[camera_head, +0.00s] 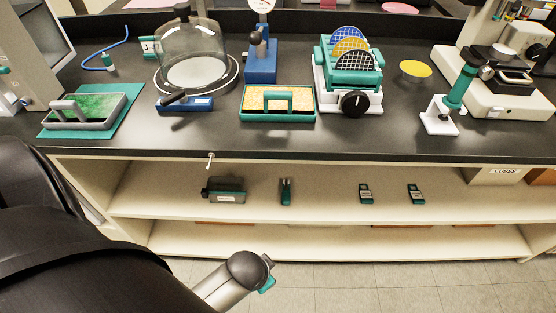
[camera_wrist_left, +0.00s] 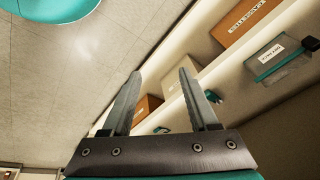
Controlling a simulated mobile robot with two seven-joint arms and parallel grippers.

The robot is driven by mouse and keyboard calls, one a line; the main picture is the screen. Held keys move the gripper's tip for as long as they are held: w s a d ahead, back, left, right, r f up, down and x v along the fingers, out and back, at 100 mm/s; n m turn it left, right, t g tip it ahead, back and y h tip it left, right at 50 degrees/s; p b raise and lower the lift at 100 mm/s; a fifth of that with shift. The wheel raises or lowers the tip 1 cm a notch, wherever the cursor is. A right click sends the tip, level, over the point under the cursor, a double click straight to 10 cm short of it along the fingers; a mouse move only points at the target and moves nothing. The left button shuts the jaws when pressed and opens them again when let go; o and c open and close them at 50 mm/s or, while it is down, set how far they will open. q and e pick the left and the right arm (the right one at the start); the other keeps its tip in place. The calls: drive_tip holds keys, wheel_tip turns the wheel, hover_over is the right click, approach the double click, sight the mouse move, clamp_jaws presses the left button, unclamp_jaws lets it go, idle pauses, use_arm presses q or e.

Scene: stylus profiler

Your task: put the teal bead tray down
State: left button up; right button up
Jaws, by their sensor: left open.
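A teal tray (camera_head: 278,116) with yellow-orange contents and a teal handle across it sits on the dark bench top, near the front edge at the middle. A grey tray (camera_head: 84,122) with green contents and a grey handle sits on a teal mat (camera_head: 129,117) at the left. My left gripper (camera_wrist_left: 160,76) is open, with nothing between its fingers in the left wrist view. In the head view, my left arm's end is low, in front of the shelves and below the bench top, well apart from both trays; its fingers are not clear there. My right gripper is in neither view.
A glass bell jar (camera_head: 191,50), a blue press (camera_head: 261,60), a disc rack (camera_head: 347,75) and a white-teal stand (camera_head: 441,115) crowd the bench. Several small items lie on the upper shelf (camera_head: 325,205). Boxes (camera_wrist_left: 255,22) show in the left wrist view.

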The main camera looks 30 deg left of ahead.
use_arm(q)
drive_tip(key=w+a+r+m+t+y+b, duration=0.1)
drive_tip(key=w+a+r+t+y, duration=0.15)
drive_tip(key=r, duration=0.35)
drive_tip(key=w+a+r+m+t+y, duration=0.1)
drive_tip(key=w+a+r, duration=0.3)
drive_tip(key=r, duration=0.2)
drive_tip(key=m+t+y, duration=0.1)
drive_tip(key=m+t, duration=0.9)
approach(280, 98)
drive_tip(key=b+x, duration=0.1)
drive_tip(key=x, duration=0.4)
drive_tip(key=shift+w+r, duration=0.15)
drive_tip(key=shift+w, duration=0.2)
drive_tip(key=shift+n+y, duration=0.25)
drive_tip(key=shift+n, duration=0.05)
drive_tip(key=shift+b+x, duration=0.55)
drive_tip(key=shift+x, duration=1.85)
drive_tip(key=shift+w+a, duration=0.2)
drive_tip(key=shift+w, duration=0.3)
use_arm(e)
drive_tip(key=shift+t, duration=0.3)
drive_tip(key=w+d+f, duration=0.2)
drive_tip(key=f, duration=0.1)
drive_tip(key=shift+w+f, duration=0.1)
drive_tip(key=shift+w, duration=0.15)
